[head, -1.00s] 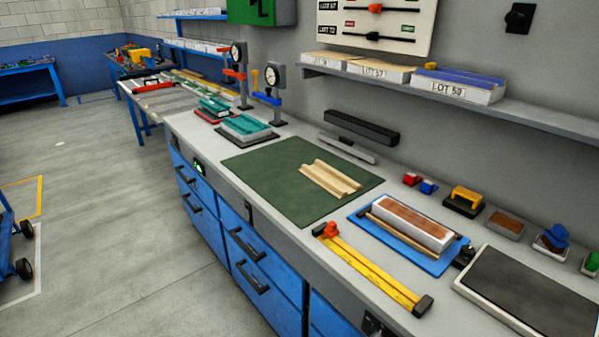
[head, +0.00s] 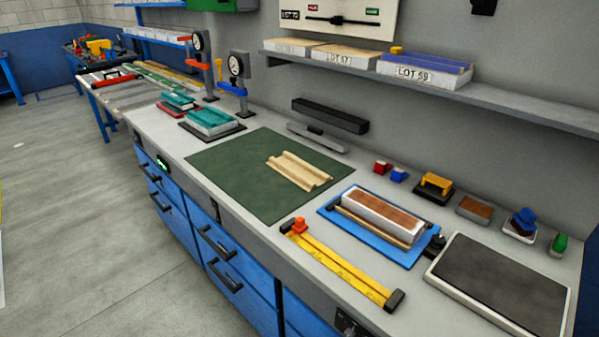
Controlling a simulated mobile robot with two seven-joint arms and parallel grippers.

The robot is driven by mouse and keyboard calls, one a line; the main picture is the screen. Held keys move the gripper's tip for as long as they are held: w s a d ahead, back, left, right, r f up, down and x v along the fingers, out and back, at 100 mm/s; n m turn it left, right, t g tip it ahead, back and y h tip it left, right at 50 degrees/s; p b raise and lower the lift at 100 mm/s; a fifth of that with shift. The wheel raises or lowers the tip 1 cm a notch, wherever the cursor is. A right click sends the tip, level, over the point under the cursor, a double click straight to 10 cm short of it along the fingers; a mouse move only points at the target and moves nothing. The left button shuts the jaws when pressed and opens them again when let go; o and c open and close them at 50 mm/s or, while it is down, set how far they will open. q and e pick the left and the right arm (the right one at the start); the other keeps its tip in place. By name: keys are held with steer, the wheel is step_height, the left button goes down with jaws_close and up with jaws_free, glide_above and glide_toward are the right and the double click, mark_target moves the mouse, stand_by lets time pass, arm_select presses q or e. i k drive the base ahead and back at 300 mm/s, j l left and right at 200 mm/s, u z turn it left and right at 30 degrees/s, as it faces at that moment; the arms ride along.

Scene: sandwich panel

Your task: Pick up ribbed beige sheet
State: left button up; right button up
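The ribbed beige sheet (head: 297,171) lies flat on the right part of a dark green mat (head: 228,172) on the grey workbench. Its raised ribs run along its length, and nothing covers it. Neither of my grippers shows in the head view.
A blue tray (head: 337,224) with a brown-topped white block (head: 383,213) is right of the mat. A yellow ruler-like bar (head: 340,263) lies near the front edge. A dark grey plate (head: 505,283) is at the right. Dial gauge stands (head: 239,84) rise behind left. A shelf (head: 480,93) overhangs the back.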

mark_target(305, 175)
steer(key=z, duration=0.4)
steer(key=j+z, duration=0.3)
steer(key=z, duration=0.2)
steer(key=j+z, duration=0.35)
steer(key=z, duration=0.15)
steer(key=k+j+z, duration=0.2)
steer(key=j, duration=0.25)
steer(key=j+z, duration=0.25)
steer(key=j, duration=0.2)
steer(key=k+j, duration=0.15)
steer(key=j, duration=0.15)
steer(key=k+j, duration=0.1)
steer(key=j, duration=0.25)
steer(key=k+j, duration=0.15)
steer(key=j, duration=0.15)
steer(key=k+j+z, duration=0.1)
steer(key=j, duration=0.25)
